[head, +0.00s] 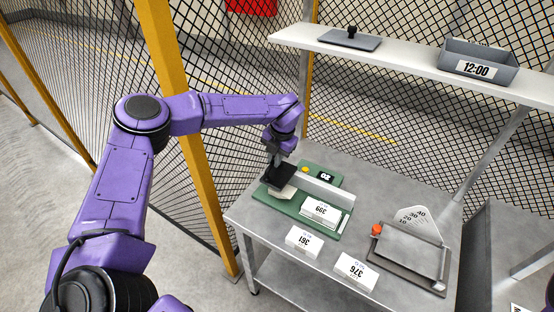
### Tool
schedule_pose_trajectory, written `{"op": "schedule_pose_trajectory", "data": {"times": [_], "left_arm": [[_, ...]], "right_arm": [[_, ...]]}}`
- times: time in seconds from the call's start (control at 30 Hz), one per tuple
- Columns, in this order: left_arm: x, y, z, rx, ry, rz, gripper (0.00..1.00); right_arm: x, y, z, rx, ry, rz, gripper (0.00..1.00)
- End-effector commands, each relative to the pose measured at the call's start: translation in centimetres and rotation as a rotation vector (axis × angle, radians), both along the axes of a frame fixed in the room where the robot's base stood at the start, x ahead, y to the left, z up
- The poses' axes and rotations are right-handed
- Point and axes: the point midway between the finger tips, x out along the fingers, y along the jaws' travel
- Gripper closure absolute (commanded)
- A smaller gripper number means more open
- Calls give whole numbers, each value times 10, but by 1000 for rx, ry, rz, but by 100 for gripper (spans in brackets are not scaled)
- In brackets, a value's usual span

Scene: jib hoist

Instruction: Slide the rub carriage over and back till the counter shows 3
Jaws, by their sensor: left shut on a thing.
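The green rub board (335,236) lies on the grey metal table, with a pale upright rail (322,187) along it. My left gripper (280,180) reaches down to the board's left end. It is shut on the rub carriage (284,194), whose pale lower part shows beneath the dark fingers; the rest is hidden. The counter (325,176) is a small dark display behind the rail; its digits look like "02" turned around, too small to read surely. A white block marked 399 (320,210) sits on the board to the right of the carriage. My right gripper is out of view.
White blocks marked 361 (303,241) and 376 (355,271) stand at the table's front. A grey frame with a dial (412,219) and an orange knob lies right. A shelf (400,62) overhangs the back; mesh fencing stands behind.

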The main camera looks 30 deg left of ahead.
Motion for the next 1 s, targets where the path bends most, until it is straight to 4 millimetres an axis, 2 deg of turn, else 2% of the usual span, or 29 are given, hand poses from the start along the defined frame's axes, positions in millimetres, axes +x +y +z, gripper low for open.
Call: {"op": "schedule_pose_trajectory", "data": {"times": [0.17,0.2,0.27,0.53,0.63,1.0], "left_arm": [[1,3,2,5,-5,4,100],[1,4,2,5,-5,5,79],[1,4,2,4,-5,5,60],[1,2,1,3,-4,3,60],[1,0,8,3,-5,3,60],[1,-13,86,4,-8,5,60]], "right_arm": [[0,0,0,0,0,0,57],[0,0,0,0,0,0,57],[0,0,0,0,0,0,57],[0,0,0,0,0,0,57],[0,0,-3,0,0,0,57],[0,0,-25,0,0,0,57]]}}
